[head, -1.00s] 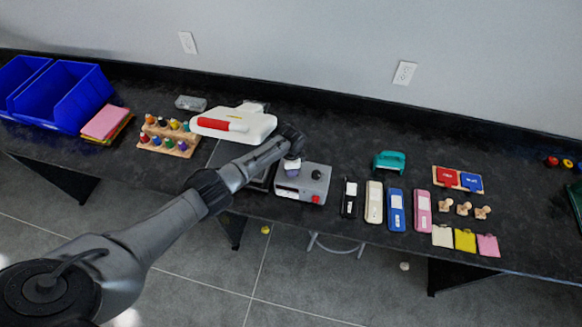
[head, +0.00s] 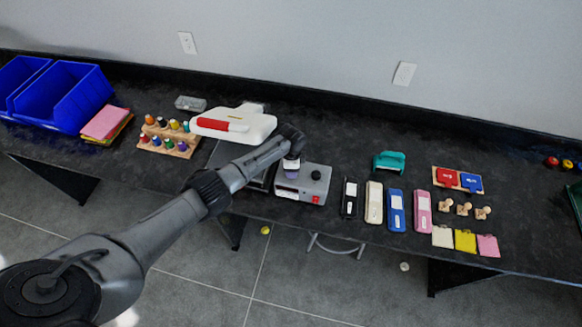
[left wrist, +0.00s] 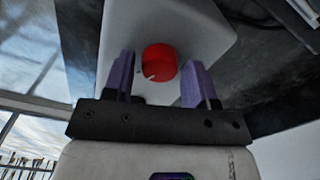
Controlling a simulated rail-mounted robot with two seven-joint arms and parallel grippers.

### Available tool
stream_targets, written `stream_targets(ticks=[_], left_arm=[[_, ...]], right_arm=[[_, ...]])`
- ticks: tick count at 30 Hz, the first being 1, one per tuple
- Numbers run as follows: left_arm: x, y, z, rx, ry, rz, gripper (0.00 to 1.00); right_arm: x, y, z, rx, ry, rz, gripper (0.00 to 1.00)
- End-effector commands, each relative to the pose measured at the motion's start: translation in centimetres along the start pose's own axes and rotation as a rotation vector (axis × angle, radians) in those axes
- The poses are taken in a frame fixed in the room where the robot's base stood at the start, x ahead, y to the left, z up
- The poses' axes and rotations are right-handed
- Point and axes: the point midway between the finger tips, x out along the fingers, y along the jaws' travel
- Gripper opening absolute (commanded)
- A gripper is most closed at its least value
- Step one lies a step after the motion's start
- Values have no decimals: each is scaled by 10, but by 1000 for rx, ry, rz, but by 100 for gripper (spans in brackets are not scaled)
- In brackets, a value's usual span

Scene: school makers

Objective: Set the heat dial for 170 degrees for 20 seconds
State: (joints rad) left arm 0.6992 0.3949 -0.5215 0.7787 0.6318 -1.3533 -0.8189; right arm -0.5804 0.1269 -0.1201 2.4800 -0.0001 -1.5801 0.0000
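The grey control box (head: 313,185) stands beside the heat press (head: 240,124), which has a white top and a red handle. A black knob (head: 316,175) and a red switch (head: 316,200) show on the box. My left gripper (head: 291,167) is low over the box's left part. In the left wrist view a red dial (left wrist: 160,60) with a white pointer mark at its lower left sits on a pale face. The purple fingers of my left gripper (left wrist: 160,78) are open on either side of it, with gaps visible. The red dial is not visible in the head view. My right gripper is out of view.
Bottles in a wooden rack (head: 168,142) and blue bins (head: 62,98) are to the left. Black, cream, blue and pink strips (head: 396,210) lie to the right, with a teal tool (head: 389,162) behind them. Table is clear behind the box.

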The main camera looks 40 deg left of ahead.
Motion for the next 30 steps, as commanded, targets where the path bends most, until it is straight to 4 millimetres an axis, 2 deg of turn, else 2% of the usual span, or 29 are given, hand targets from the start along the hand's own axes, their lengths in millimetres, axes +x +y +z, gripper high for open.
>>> stream_targets(ticks=[1,3,10,14,30], left_arm=[[0,0,0,0,-1,0,57],[1,0,1,-1,-1,0,63],[1,0,1,-1,-2,0,63],[-7,0,1,-2,-1,-1,63],[-104,0,1,-1,0,-2,63]], right_arm=[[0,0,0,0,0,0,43],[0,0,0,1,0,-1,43],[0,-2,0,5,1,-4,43],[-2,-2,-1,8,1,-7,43],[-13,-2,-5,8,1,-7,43]])
